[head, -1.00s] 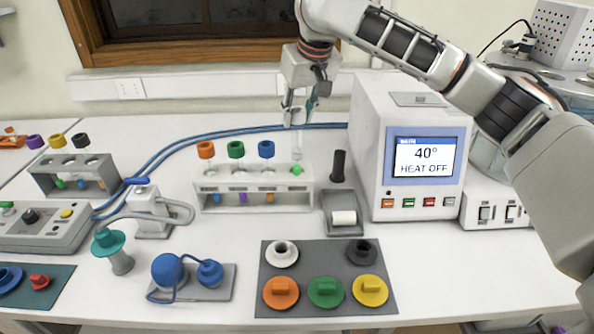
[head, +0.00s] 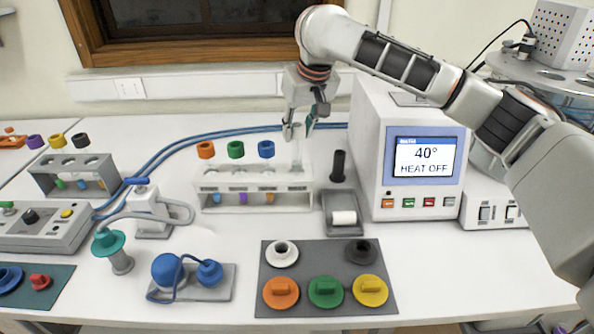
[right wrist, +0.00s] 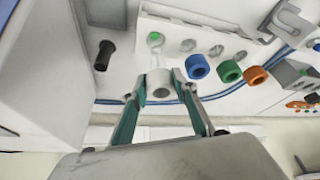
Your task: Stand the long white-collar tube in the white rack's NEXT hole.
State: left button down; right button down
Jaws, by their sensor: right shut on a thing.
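My right gripper (head: 298,128) is shut on the long white-collar tube (head: 297,150) and holds it upright over the right end of the white rack (head: 207,205). In the right wrist view the white collar (right wrist: 160,84) sits between the fingertips. The clear tube runs down to a green sample (right wrist: 155,38) in line with the rack's row of holes. Its lower end appears to be at or in the rightmost hole; I cannot tell how deep. Tubes with orange (head: 206,150), green (head: 236,149) and blue (head: 266,149) collars stand in the rack's other holes. My left gripper is not in view.
A black post (head: 338,166) and a grey tray with a white roll (head: 343,217) stand right of the rack. The heater box (head: 370,150) is close on the right. Blue hoses (head: 200,140) run behind the rack. A mat with coloured caps (head: 300,306) lies in front.

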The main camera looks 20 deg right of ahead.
aim_at(299, 143)
jog(key=shift+f, duration=2.65)
jog(key=c, duration=1.5)
grip_release()
jog(key=v, duration=1.2)
